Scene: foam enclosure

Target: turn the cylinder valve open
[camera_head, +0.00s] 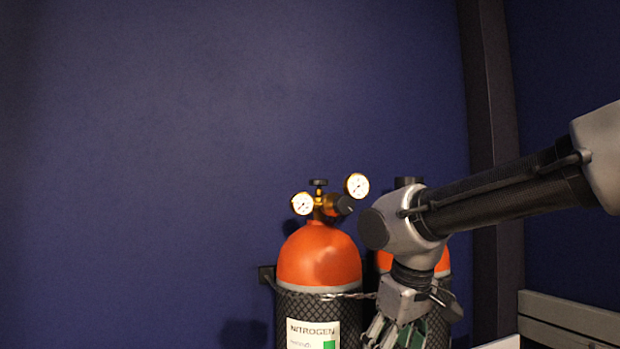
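An orange-topped gas cylinder (318,256) with a dark netted body and a NITROGEN label stands upright at the lower middle. On its top sits a brass valve with a small black handwheel (318,183). Two round gauges, a left one (302,203) and a right one (357,185), flank the valve. My gripper (396,335) points down in front of a second orange cylinder (442,262), right of and below the valve and apart from it. Its fingertips run off the bottom edge, so its opening cannot be judged. My arm hides much of the second cylinder.
A chain (345,295) runs across the cylinders from a dark wall bracket (266,274). A blue wall (150,150) stands behind, with a dark post (490,150) at the right. A grey rail (570,318) is at the lower right. The space left of the cylinder looks clear.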

